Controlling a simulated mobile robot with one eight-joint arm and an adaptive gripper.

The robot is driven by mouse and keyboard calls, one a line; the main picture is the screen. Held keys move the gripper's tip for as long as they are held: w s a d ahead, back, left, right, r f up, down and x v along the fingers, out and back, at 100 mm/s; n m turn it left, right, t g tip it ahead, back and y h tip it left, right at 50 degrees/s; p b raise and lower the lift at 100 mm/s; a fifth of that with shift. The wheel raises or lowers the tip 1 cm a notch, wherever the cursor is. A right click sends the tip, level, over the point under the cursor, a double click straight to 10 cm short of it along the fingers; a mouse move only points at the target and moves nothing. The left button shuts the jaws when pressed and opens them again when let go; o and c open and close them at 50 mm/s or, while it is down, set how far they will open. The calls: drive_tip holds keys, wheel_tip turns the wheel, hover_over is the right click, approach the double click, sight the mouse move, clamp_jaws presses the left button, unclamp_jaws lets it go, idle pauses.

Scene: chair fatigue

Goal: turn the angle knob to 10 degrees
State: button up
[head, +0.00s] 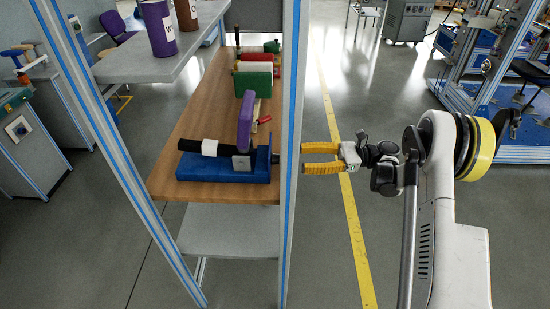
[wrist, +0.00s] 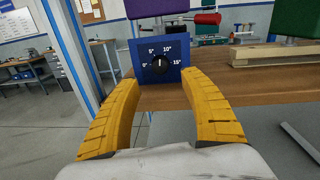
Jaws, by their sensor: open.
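The angle knob (wrist: 160,64) is a small black dial on a blue panel (wrist: 140,57) marked 0, 5, 10 and 15 degrees. Its light mark appears to point roughly upward, between 5 and 10, though it is small. My gripper (wrist: 160,80) has yellow fingers, open and empty, with the knob seen ahead between the tips and apart from them. In the head view my gripper (head: 306,158) is right of the blue fixture (head: 223,172), which carries a black and white bar and a purple lever (head: 245,120). The knob face is hidden there.
A blue-striped post (head: 291,120) stands between my gripper and the fixture in the head view. The wooden shelf (head: 205,100) holds a green block (head: 253,81) and other fixtures. A grey shelf with cups (head: 162,28) is at upper left. Floor beside my arm is clear.

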sight(278, 159)
drive_tip(key=a+b, duration=0.2)
drive_tip(key=a, duration=0.6)
drive_tip(key=shift+s+a, duration=0.1)
drive_tip(key=shift+s, duration=0.05)
clamp_jaws()
